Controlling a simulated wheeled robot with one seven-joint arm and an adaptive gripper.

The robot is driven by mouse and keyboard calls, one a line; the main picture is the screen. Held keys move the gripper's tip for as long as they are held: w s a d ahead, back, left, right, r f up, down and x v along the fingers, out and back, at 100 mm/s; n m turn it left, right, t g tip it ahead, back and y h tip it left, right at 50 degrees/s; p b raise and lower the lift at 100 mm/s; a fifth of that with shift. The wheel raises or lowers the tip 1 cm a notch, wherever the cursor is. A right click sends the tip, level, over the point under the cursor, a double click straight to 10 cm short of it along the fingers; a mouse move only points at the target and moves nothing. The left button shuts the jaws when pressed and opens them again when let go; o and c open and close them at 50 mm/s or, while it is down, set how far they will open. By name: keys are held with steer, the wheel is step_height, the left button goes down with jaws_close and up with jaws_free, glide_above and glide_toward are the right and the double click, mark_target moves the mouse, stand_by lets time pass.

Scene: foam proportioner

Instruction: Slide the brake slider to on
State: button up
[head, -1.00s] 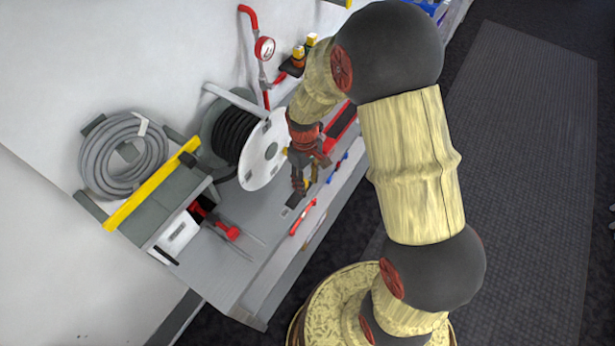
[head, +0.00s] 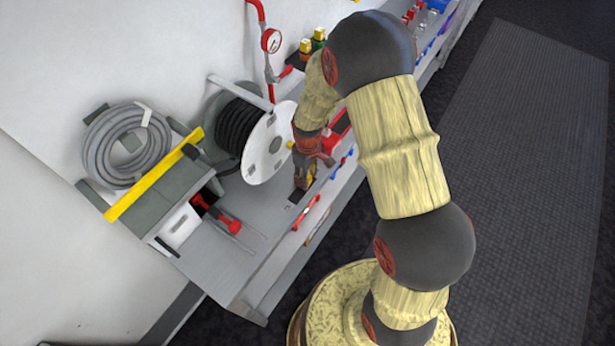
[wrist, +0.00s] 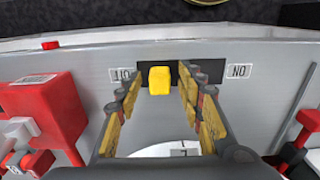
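The brake slider is a yellow knob (wrist: 159,80) on a dark track (wrist: 178,69) set in the grey counter. Printed labels flank the track in the wrist view; the right one (wrist: 238,71) reads ON upside down, and the left one (wrist: 121,74) is partly covered. The knob sits toward the left part of the track, away from the ON label. My gripper (wrist: 160,95) is open, its fingers on either side of the knob with visible gaps. In the head view, my gripper (head: 304,184) is down at the counter and partly hides the slider.
A hose reel (head: 268,150) stands beside my gripper. A red handle (head: 306,212) lies along the counter's front edge. Red fittings (wrist: 45,115) flank the wrist view. A grey hose coil (head: 127,145) hangs at left. The counter's front left is mostly clear.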

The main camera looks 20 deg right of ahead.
steer(key=shift+c, duration=1.3)
jaws_close()
